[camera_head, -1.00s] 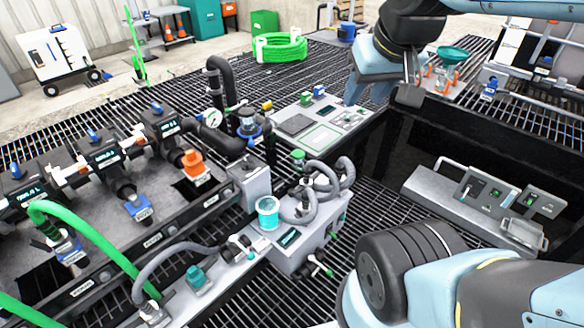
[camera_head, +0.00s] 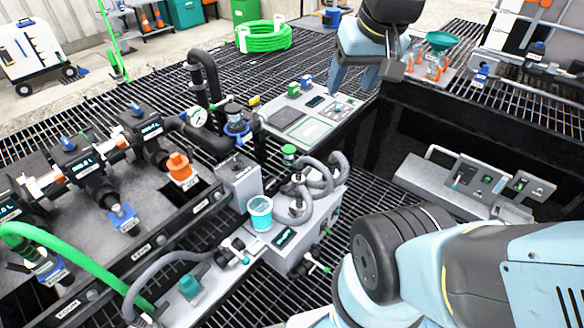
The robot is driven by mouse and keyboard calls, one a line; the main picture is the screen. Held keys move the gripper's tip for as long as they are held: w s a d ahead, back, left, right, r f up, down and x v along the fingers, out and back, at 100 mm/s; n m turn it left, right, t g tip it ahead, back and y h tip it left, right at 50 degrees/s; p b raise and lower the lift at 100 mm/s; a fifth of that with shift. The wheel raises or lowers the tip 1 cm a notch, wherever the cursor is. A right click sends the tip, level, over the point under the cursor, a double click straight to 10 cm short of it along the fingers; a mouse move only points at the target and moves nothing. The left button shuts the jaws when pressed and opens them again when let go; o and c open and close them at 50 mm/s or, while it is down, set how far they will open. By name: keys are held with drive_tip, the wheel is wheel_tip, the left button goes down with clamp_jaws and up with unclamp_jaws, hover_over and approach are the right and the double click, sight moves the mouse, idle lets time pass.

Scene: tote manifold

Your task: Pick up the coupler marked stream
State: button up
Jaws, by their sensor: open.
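Several couplers with small white tags hang along the manifold at the left. One is orange (camera_head: 181,167), one is blue (camera_head: 123,217), and another blue one (camera_head: 50,268) is by the green hose. The tags are too small to read, so I cannot tell which is marked stream. My gripper (camera_head: 353,88) is at the top centre, pointing down above the flat panel's far right corner. Its light blue fingers are apart, with nothing seen between them. It is well to the right of the manifold couplers.
A grey box with looped hoses (camera_head: 300,225) and a teal cup (camera_head: 260,212) stand at centre. A pressure gauge (camera_head: 197,117) and black pipes rise behind the manifold. The flat panel (camera_head: 305,125) is under my gripper. A grey console (camera_head: 470,185) lies at the right.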

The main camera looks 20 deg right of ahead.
drive_tip(key=w+f+m+g+y, duration=0.4)
drive_tip(key=w+f+m+y, duration=0.75)
drive_tip(key=w+f, duration=1.15)
drive_tip(key=w+d+f+m+t+y, duration=0.1)
drive_tip(key=d+f+m+t+y, duration=0.15)
drive_tip(key=f, duration=0.55)
drive_tip(key=w+d+f+m+t+y, duration=0.1)
drive_tip(key=w+f+m+t, duration=0.1)
drive_tip(key=f+m+t, duration=0.35)
drive_tip(key=m+t+h, duration=0.5)
drive_tip(key=m+t, duration=0.1)
drive_tip(key=m, duration=0.3)
approach(296, 166)
drive_tip(key=x, duration=0.5)
drive_tip(key=shift+w+d+f, duration=0.1)
drive_tip(key=shift+w+f, duration=0.1)
drive_tip(key=shift+w, duration=0.25)
drive_tip(key=shift+f+x, duration=0.1)
drive_tip(key=shift+x, duration=1.2)
drive_tip(key=shift+f+x, duration=0.15)
drive_tip(key=shift+x, duration=1.1)
clamp_jaws()
